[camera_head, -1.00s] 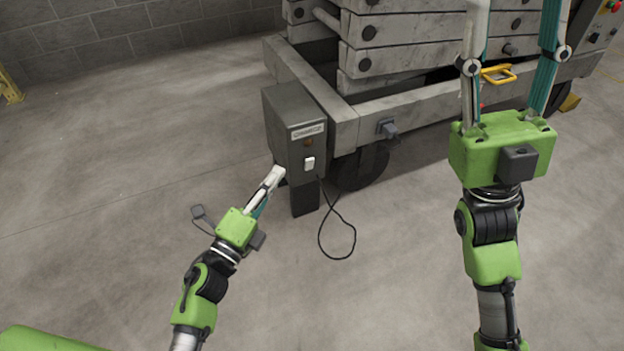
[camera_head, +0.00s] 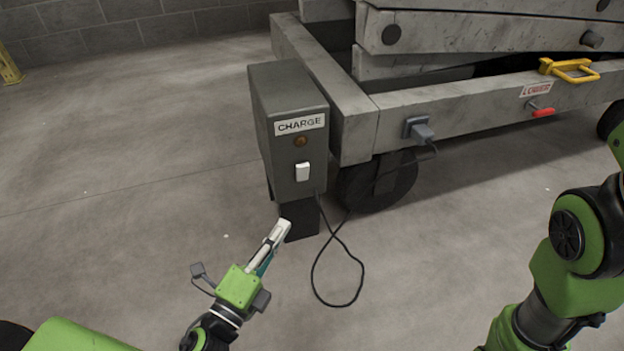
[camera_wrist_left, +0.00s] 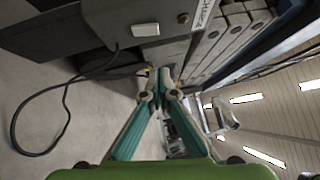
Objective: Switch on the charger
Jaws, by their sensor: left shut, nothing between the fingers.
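The charger (camera_head: 285,150) is a grey box on a dark post, with a CHARGE label, a dull amber lamp (camera_head: 300,141) and a white rocker switch (camera_head: 302,172) on its front. My left gripper (camera_head: 281,228) is shut and empty, in front of the post and below the switch in the picture, apart from the switch. In the left wrist view the switch (camera_wrist_left: 145,29) shows above and slightly left of the shut fingertips (camera_wrist_left: 158,78), with the lamp (camera_wrist_left: 183,18) to its right. Of my right arm only links show; its gripper is out of the picture.
A black cable (camera_head: 333,300) loops over the floor from the charger to a plug (camera_head: 422,132) in the lift's frame (camera_head: 450,112). A wheel (camera_head: 375,182) stands right of the charger. A yellow handle (camera_head: 568,70) and red lever (camera_head: 543,112) sit further right. Floor left is clear.

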